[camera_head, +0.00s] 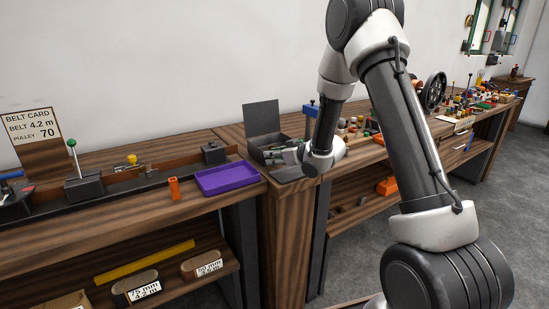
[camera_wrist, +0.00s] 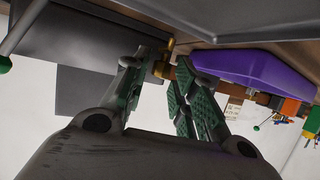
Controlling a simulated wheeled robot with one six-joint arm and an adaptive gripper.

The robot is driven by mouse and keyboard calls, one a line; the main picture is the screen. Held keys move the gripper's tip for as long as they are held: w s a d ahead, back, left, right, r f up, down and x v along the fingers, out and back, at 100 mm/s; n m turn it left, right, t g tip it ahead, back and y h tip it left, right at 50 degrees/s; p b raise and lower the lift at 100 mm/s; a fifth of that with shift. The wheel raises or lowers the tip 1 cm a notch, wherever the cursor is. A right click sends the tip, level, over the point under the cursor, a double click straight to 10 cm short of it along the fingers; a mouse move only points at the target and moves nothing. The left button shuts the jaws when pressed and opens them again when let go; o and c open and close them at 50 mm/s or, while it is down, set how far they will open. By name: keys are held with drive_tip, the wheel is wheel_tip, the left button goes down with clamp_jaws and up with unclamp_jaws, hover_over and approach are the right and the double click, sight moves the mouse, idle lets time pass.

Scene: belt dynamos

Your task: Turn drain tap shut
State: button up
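A small brass fitting (camera_wrist: 165,62), which looks like the drain tap, shows in the wrist view beside a dark grey box (camera_wrist: 75,35). My gripper (camera_wrist: 158,72) is open, with its green-padded fingers apart and the brass fitting near and between their tips. I cannot tell whether a finger touches it. In the head view my gripper (camera_head: 287,155) is in front of the open dark grey box (camera_head: 262,122) on the bench. The tap cannot be made out there, and my arm covers part of that area.
A purple tray (camera_head: 227,178) lies just left of my gripper, with an orange block (camera_head: 174,188) beside it. A rod with a green ball (camera_wrist: 5,64) crosses the wrist view's left corner. A blue-topped post (camera_head: 311,112) stands right of the box, near cluttered small parts.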

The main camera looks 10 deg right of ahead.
drive_tip(key=shift+o, duration=0.3)
drive_tip(key=v, duration=1.2)
